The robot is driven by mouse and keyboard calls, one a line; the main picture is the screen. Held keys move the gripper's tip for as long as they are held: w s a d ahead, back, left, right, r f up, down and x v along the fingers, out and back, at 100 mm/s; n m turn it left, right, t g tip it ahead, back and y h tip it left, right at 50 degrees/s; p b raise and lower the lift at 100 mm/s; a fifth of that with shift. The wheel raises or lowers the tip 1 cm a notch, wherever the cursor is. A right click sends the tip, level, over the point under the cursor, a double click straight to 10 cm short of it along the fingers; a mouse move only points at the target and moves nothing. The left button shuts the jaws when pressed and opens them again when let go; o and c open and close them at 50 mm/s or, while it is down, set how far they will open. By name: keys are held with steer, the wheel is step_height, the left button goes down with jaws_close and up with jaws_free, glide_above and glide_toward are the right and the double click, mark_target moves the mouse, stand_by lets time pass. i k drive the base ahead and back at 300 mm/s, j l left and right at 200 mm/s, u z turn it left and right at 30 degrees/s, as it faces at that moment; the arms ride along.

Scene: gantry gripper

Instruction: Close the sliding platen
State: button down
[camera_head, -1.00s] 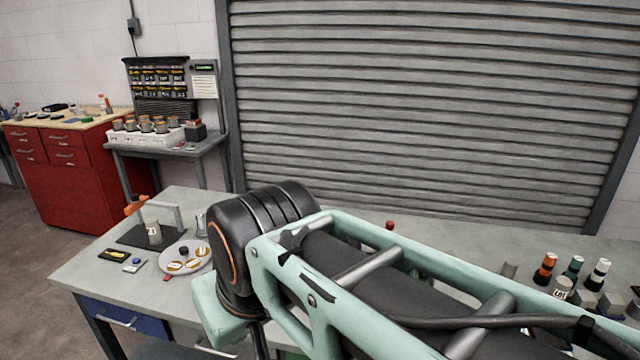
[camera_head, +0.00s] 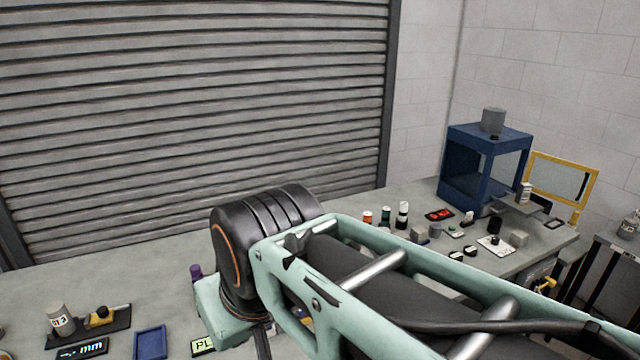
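A blue box-shaped machine (camera_head: 487,131) with an open front stands at the far right of the bench in the head view. A grey plate (camera_head: 520,205), which looks like the sliding platen, sticks out at its lower right. A small pale bottle (camera_head: 525,192) appears to stand on this plate. A yellow-framed clear panel (camera_head: 564,160) stands at the machine's right side, swung open. My arm crosses the lower middle of the view, left of and nearer than the machine. My gripper is out of view.
A blue tray (camera_head: 150,342) and a grey canister (camera_head: 59,321) are at lower left. A shutter (camera_head: 190,110) backs the bench.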

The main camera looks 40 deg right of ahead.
mark_target(532, 209)
steer(key=z, duration=2.55)
steer(key=i+z, duration=0.15)
steer(key=i+l+z, duration=0.1)
steer(key=i+z, duration=0.15)
steer(key=i, duration=0.95)
steer(key=i+z, duration=0.2)
steer(key=i, duration=1.25)
steer(key=k+j+z, duration=0.1)
steer(key=j, duration=0.1)
